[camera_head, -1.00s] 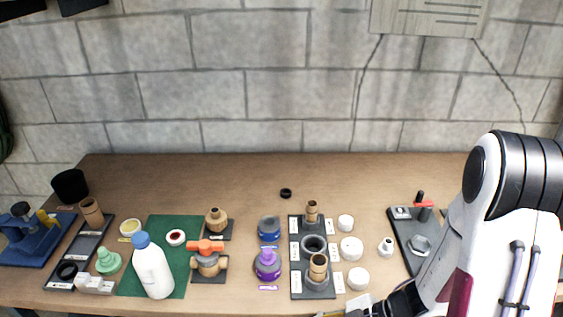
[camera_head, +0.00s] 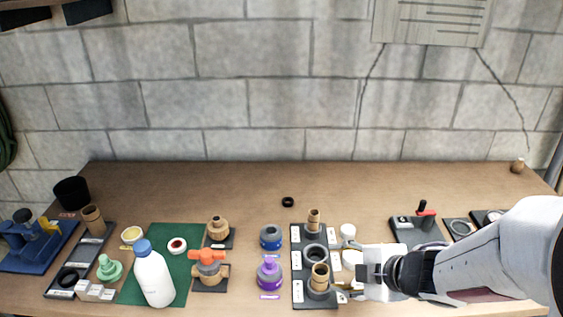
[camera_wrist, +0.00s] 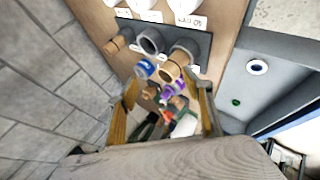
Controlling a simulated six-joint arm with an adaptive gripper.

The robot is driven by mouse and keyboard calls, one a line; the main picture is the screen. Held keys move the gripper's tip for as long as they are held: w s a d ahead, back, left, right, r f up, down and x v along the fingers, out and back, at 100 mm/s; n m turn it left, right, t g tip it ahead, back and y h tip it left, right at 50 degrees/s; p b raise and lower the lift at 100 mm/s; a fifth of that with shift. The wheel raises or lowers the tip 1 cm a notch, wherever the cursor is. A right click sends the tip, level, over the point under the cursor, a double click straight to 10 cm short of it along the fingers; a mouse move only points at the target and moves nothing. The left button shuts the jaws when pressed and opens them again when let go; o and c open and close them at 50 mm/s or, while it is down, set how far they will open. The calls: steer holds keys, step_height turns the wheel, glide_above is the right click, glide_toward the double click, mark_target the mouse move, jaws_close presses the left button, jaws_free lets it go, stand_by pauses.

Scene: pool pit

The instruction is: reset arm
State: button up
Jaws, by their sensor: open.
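My gripper (camera_head: 347,268) is at the right of the black fitting tray in the head view, above the white caps, pointing left. Its two fingers are spread and nothing is between them. In the wrist view the open fingers (camera_wrist: 168,95) frame the bench items beyond, with the tan fittings, blue jar and purple jar in sight. My arm comes in from the right edge and hides part of the right side of the bench. Part of the white caps (camera_head: 348,231) is covered by the gripper.
The black tray (camera_head: 297,262) holds upright tan fittings (camera_head: 319,277) close to the gripper. A white bottle (camera_head: 153,277) stands on a green mat (camera_head: 190,287) at left. A black ring (camera_head: 288,202) lies farther back. The rear of the wooden bench (camera_head: 390,187) is mostly clear.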

steer(key=s+d+r+m+t+h, duration=0.2)
steer(key=s+d+r+m+h, duration=0.2)
steer(key=d+r+m+h, duration=0.6)
steer(key=s+a+m+g+y, duration=0.2)
steer(key=s+m, duration=0.3)
steer(key=s, duration=0.3)
steer(key=s+a+r+m+g+y, duration=0.1)
steer(key=s+a+m+g+y, duration=0.1)
steer(key=s+m, duration=0.3)
steer(key=s+a, duration=0.1)
steer(key=s, duration=0.3)
steer(key=shift+a+r+y, duration=0.2)
steer(key=shift+a+y, duration=0.15)
steer(key=shift+y, duration=0.05)
